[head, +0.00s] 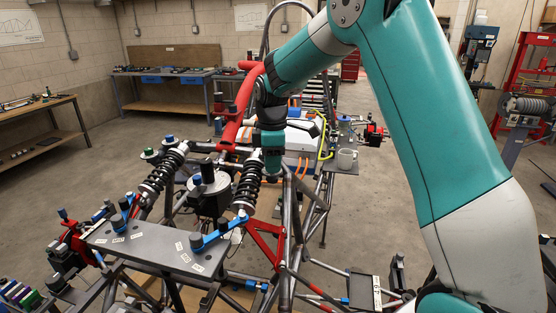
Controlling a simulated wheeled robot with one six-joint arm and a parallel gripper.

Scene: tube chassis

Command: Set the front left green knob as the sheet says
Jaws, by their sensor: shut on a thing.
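My gripper (272,161) points down beside the top of the right-hand front shock absorber (247,186). It is shut at the place where a green knob would sit; the jaws and my wrist hide that knob. On the left-hand shock absorber (162,172), another green knob (150,154) shows in plain view, with a blue knob (169,138) close by. A small pale card with dark marks (377,292) lies at the lower right; its writing is too small to read.
The tube chassis (287,222) fills the middle. A grey plate (160,247) with blue levers stands in front, and a red bar (238,112) rises behind. Workbenches line the back wall; the floor at left is clear.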

